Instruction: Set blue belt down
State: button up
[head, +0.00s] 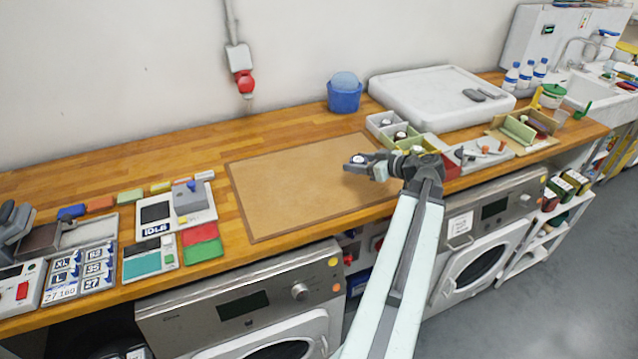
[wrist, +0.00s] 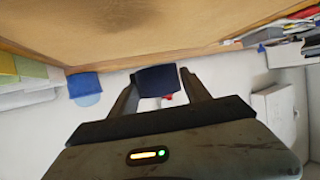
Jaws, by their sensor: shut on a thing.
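My gripper (head: 354,166) is above the right part of the tan mat (head: 290,190) on the wooden counter. It is shut on a small dark blue thing, which I take to be the blue belt (head: 357,158). In the wrist view the dark blue belt (wrist: 157,80) sits between the two fingers of my gripper (wrist: 160,84). Its far side is hidden. The tan mat shows at the top of the wrist view, and the belt appears held clear of it.
The mat is bare. A compartment tray (head: 381,119) with small coils stands behind and right of the gripper. A blue tub (head: 344,96) and a large white tray (head: 425,90) stand at the back. Label panels and a grey device (head: 188,199) stand left.

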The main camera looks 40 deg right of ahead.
jog(key=shift+m+h, duration=0.6)
jog(key=shift+h, duration=0.1)
jog(key=s+d+f, duration=0.1)
jog(key=s, duration=0.1)
jog(key=s+d+f+b, duration=0.1)
jog(key=s, duration=0.2)
jog(key=s+d+f+b, duration=0.1)
jog(key=s, duration=0.1)
jog(key=shift+s+f, duration=0.15)
jog(key=shift+f, duration=0.25)
jog(key=shift+s+d, duration=0.1)
jog(key=shift+s, duration=0.05)
jog(key=b, duration=0.2)
send_over(334, 184)
jog(key=shift+s+d+f, duration=0.2)
jog(key=shift+s+f, duration=0.2)
jog(key=shift+f, duration=0.2)
jog(key=f+b, duration=0.1)
jog(key=w+f+b, duration=0.1)
jog(key=f+b, duration=0.1)
jog(key=shift+a+f, duration=0.2)
jog(key=shift+f, duration=0.05)
jog(key=shift+f+b, duration=0.3)
jog(key=shift+r, duration=0.25)
jog(key=shift+f, duration=0.2)
jog(key=o, duration=1.5)
jog(key=shift+r, duration=0.1)
